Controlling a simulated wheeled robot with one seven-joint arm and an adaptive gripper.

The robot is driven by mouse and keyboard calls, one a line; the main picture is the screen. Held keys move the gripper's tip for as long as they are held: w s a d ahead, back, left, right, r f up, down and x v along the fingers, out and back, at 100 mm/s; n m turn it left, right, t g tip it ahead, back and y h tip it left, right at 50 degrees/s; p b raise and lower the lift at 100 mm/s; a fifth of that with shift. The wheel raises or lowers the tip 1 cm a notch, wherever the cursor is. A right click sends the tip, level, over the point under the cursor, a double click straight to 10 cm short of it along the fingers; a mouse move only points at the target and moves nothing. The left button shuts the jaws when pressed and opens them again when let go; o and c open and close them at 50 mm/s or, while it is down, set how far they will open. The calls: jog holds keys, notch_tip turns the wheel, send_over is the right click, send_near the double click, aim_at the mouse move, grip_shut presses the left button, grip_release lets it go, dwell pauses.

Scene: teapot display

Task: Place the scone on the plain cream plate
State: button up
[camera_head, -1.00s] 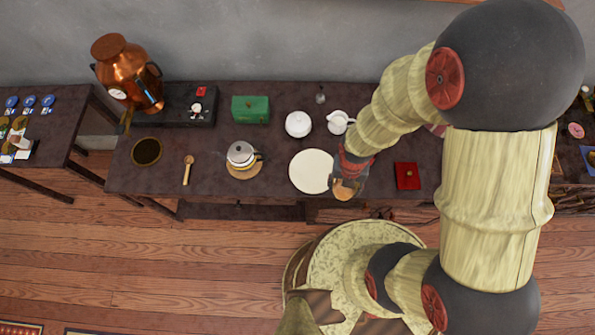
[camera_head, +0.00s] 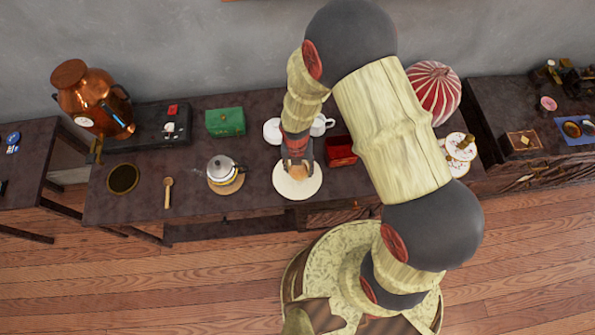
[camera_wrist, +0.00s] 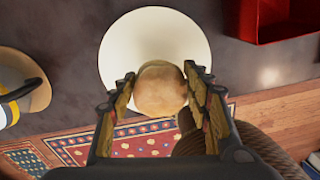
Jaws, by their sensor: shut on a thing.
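The scone (camera_wrist: 160,88) is round and pale brown. My gripper (camera_wrist: 158,90) is shut on it, with one finger on each side, in the wrist view. In the head view the scone (camera_head: 298,172) shows between the fingertips of my gripper (camera_head: 297,168). The plain cream plate (camera_head: 285,187) lies on the dark table, and my gripper is over it. In the wrist view the plate (camera_wrist: 150,30) shows behind the scone, which overlaps its near part. I cannot tell whether the scone touches the plate.
A teapot (camera_head: 221,168) on a round mat stands left of the plate. A red box (camera_head: 340,151) is to the right. A white pot (camera_head: 271,131) and a jug (camera_head: 321,125) stand behind. A wooden spoon (camera_head: 168,192) lies farther left. The table's front edge is close to the plate.

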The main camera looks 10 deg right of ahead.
aim_at(298, 172)
jog(key=shift+w+a+f, duration=0.2)
jog(key=shift+w+f, duration=0.05)
jog(key=shift+f, duration=0.3)
notch_tip(298, 172, down, 3)
jog(key=shift+r+b, duration=0.1)
jog(key=shift+b, duration=0.4)
jog(key=shift+r, duration=0.1)
jog(key=shift+s+f, duration=0.1)
jog(key=shift+f, duration=0.3)
jog(key=o, duration=1.3)
jog(key=shift+d, duration=0.1)
